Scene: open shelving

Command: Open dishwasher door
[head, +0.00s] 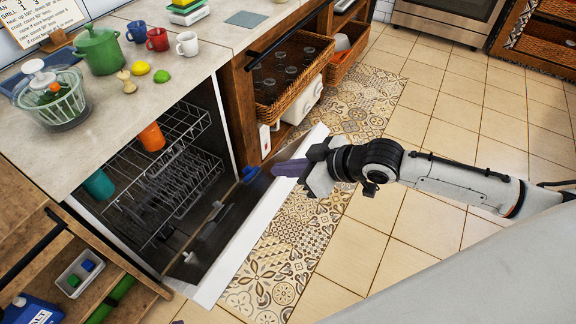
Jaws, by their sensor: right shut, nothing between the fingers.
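The dishwasher (152,170) stands under the counter at the left, its wire racks showing inside. Its door (256,232) is swung far down, with the inner face up and the white edge towards me. My right gripper (290,168) is shut and empty, its fingertips over the upper right part of the lowered door. I cannot tell whether it touches the door. My left gripper is not in view.
An orange cup (152,137) and a teal cup (99,185) sit in the rack. The counter (135,115) holds a green pot (99,50), mugs and fruit. A patterned rug (290,235) and clear tiles (440,120) lie in front. An open shelf (115,285) stands at lower left.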

